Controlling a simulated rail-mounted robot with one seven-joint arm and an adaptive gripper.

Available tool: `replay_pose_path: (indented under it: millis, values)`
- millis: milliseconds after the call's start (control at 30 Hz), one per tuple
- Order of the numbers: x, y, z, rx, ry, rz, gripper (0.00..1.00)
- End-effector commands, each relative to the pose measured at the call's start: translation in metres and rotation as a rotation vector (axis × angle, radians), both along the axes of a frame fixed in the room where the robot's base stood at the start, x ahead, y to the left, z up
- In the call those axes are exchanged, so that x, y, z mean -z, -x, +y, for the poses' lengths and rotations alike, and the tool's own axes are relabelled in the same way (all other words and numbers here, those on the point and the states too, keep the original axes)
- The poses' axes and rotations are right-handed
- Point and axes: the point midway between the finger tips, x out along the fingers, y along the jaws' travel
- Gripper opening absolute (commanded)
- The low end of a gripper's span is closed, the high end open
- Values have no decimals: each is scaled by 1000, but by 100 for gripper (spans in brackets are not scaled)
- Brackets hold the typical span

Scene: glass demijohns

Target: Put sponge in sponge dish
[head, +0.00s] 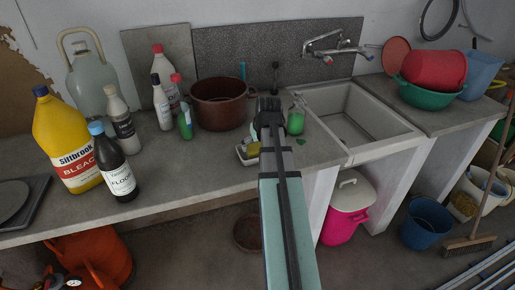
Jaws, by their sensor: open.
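A small pale dish (241,157), apparently the sponge dish, sits on the grey counter left of my arm. A yellowish block (253,150) that looks like the sponge shows at the dish's right side, partly hidden by my arm. I cannot tell whether it lies in the dish or just beyond it. My gripper (269,103) is open, above the counter beyond the dish, right of the brown pot. Its fingertips are small and dark here, and I see nothing held between them.
A brown pot (222,104) stands left of my gripper. A green container (295,122) and the sink (391,143) are to the right. Several bottles, including a yellow bleach jug (62,145), crowd the left counter. The counter's front strip left of the dish is clear.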

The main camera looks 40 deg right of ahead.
Motion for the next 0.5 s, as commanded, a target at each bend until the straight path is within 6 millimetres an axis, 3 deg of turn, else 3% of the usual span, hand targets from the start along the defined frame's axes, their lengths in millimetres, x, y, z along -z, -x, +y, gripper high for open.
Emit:
replay_pose_path:
  millis: [500]
  values:
    - [-73,28,10,0,2,-2,100]
